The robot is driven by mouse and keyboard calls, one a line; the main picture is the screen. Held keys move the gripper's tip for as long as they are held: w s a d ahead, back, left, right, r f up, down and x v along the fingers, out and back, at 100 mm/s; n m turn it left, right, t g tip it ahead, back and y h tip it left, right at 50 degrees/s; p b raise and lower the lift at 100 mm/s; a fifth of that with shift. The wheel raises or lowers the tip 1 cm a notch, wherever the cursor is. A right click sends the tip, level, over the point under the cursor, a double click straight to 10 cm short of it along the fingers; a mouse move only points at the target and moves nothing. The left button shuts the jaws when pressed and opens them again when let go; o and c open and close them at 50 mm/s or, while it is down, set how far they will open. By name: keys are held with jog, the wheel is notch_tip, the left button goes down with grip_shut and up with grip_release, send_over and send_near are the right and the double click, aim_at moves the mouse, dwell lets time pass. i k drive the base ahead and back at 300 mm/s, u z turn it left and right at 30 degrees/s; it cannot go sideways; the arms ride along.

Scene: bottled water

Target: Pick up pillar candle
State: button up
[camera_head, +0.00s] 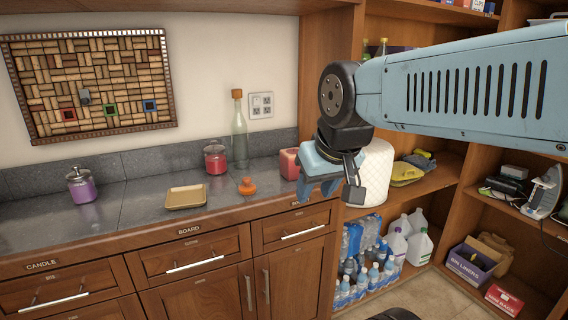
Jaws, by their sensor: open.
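A reddish-pink block-like object (289,163), which looks like the pillar candle, stands on the grey countertop near the right end. Its right side is hidden behind my gripper. My gripper (319,188) is open and points downward, in front of and to the right of this candle in the picture. Nothing shows between its fingers. I cannot tell whether it touches the candle.
A red jar (215,158), a glass bottle (239,127), an orange object (247,187), a tan tray (186,197) and a purple jar (81,186) stand on the countertop (140,185). A white roll (375,170) and shelves are at the right.

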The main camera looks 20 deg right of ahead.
aim_at(289, 169)
jog(key=i, duration=0.85)
jog(key=u, duration=0.05)
